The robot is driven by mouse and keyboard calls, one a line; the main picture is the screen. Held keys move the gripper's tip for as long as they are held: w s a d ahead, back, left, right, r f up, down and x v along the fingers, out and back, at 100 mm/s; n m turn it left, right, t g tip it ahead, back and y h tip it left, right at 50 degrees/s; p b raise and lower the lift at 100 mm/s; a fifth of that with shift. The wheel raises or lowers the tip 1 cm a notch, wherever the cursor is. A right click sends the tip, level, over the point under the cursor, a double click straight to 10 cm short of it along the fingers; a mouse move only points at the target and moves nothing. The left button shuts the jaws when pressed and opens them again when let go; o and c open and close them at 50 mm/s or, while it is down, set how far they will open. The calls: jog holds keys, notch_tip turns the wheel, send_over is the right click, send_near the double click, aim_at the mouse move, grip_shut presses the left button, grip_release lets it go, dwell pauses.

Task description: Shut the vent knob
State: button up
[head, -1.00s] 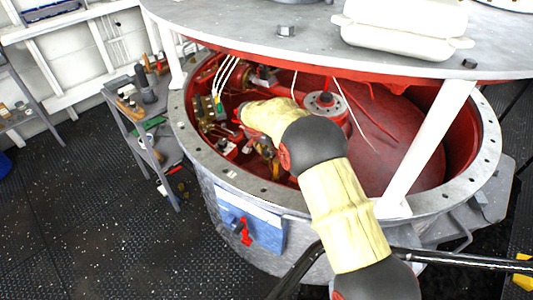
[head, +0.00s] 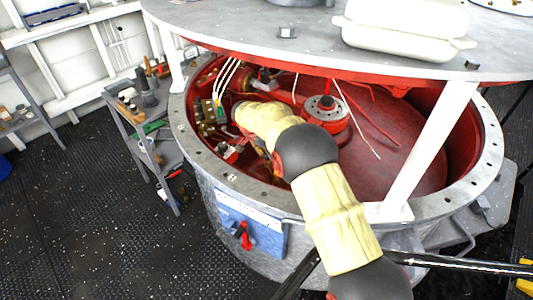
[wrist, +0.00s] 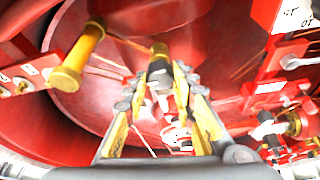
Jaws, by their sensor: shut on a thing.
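In the wrist view, my gripper (wrist: 161,86) is closed on a small fitting with a dark collar and a yellow end, which looks like the vent knob (wrist: 160,68). It lies between the two yellow-sided fingertips, in front of a red surface. Its turned position cannot be read. In the head view, my arm reaches over the rim of the round grey housing (head: 265,192) into its red interior. The fingers and the knob are hidden there behind the arm's yellow sleeve.
A yellow handle (wrist: 80,58) stands at left in the wrist view, and red fittings with white labels (wrist: 270,87) at right. In the head view, a grey lid (head: 310,35) with a white container (head: 405,28) overhangs the opening; a white strut (head: 430,150) stands right of my arm.

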jog(key=o, duration=1.1)
jog(key=shift+o, duration=0.2)
jog(key=v, duration=1.2)
jog(key=shift+n, duration=0.3)
